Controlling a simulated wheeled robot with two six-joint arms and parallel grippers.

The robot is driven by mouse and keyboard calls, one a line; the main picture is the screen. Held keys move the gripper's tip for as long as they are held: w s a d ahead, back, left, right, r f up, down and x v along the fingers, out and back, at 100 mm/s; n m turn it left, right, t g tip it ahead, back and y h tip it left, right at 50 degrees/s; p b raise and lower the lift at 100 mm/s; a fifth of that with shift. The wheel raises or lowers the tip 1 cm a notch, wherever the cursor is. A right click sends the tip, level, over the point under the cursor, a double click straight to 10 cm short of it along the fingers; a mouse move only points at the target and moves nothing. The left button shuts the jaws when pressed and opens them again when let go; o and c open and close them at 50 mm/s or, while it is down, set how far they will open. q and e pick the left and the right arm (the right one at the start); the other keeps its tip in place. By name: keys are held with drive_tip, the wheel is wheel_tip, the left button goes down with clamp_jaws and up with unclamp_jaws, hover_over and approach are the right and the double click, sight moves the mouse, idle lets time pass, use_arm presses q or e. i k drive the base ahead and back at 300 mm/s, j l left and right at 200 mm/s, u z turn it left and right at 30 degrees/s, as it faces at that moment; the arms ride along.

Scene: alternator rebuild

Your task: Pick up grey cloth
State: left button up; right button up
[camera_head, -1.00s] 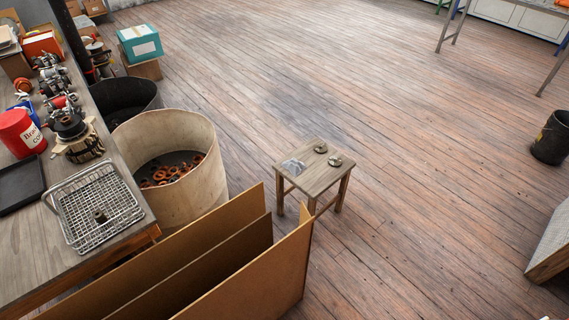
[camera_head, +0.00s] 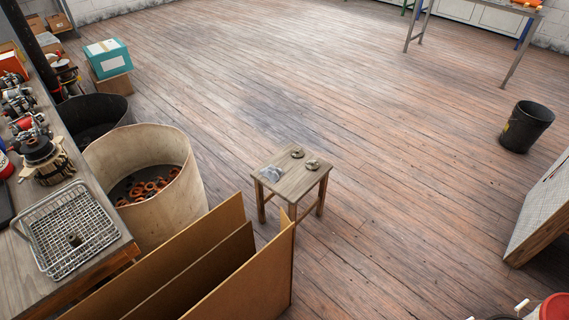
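A small grey cloth (camera_head: 271,173) lies crumpled on the left corner of the top of a low wooden stool (camera_head: 289,187). Two small round metal parts (camera_head: 312,164) lie on the same stool top, to the right of the cloth and apart from it. Neither of my grippers shows in the head view.
Upright brown panels (camera_head: 215,262) stand in front of the stool. A large round bin (camera_head: 112,157) with orange-brown rings and a workbench with a wire basket (camera_head: 68,230) are at left. A black bucket (camera_head: 526,126) stands right. The plank floor behind and right of the stool is clear.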

sight(273, 173)
drive_tip(key=i+l+u, duration=0.1)
drive_tip(key=u, duration=0.35)
drive_tip(key=l+u, duration=0.1)
drive_tip(key=u, duration=0.4)
drive_tip(key=i+l+u, duration=0.1)
drive_tip(key=u, duration=0.35)
drive_tip(key=l+u, duration=0.25)
drive_tip(key=l, duration=0.4)
drive_tip(key=l+u, duration=0.3)
drive_tip(key=l, duration=0.35)
drive_tip(key=l+u, duration=0.25)
drive_tip(key=l, duration=0.4)
drive_tip(key=k+l+u, duration=0.15)
drive_tip(key=l+u, duration=0.15)
drive_tip(key=l, duration=0.35)
drive_tip(key=k+l, duration=0.1)
drive_tip(key=l, duration=0.35)
drive_tip(key=k+l, duration=0.1)
drive_tip(key=l, duration=0.35)
drive_tip(key=k+l, duration=0.1)
drive_tip(key=l, duration=0.35)
drive_tip(key=k+l, duration=0.1)
drive_tip(key=l, duration=0.35)
